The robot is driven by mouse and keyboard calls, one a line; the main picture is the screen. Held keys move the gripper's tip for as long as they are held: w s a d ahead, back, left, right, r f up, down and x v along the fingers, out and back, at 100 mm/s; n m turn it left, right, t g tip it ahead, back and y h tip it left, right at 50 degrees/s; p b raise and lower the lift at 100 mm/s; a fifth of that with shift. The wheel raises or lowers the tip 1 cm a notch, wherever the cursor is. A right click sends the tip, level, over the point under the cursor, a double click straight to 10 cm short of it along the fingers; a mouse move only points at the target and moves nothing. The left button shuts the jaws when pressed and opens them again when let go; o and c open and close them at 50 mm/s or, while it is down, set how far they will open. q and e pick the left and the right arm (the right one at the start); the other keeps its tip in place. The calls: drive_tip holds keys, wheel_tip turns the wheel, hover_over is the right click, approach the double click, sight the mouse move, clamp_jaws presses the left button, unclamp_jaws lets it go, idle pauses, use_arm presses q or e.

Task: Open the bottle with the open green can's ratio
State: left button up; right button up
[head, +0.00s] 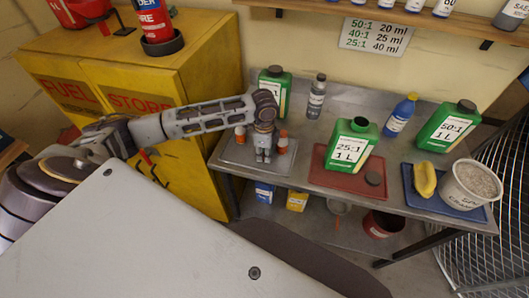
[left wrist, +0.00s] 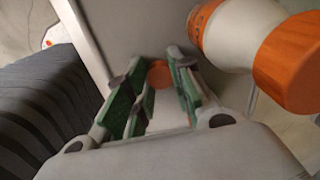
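The open green can (head: 350,145), labelled 25:1 1 L, stands on a red tray (head: 318,180), its dark cap (head: 374,179) beside it. A wall chart (head: 377,36) reads 50:1 20 ml, 40:1 25 ml, 25:1 40 ml. White bottles with orange caps stand on a grey tray (head: 240,160): one left (head: 240,134), one right (head: 283,142) of my left gripper (head: 263,158). The gripper points down, fingers apart. In the left wrist view, an orange round cap (left wrist: 159,74) shows between the fingertips; contact is unclear. A bottle (left wrist: 245,35) looms close at right. My right gripper is out of view.
Closed green cans stand at the back (head: 275,88) and right, the latter (head: 450,127) labelled 50:1. A grey bottle (head: 316,95) and blue bottle (head: 398,115) stand behind. A yellow cabinet (head: 150,85) stands left.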

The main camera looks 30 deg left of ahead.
use_arm(q)
drive_tip(key=o, duration=0.4)
drive_tip(key=shift+s+f, duration=0.2)
drive_tip(key=shift+f, duration=0.25)
drive_tip(key=shift+c, duration=0.2)
drive_tip(key=shift+r, duration=0.15)
drive_tip(key=shift+w+r+b, duration=0.15)
drive_tip(key=shift+r+b, duration=0.15)
drive_tip(key=shift+r, duration=0.15)
wheel_tip(320, 180, up, 12)
idle(0.8)
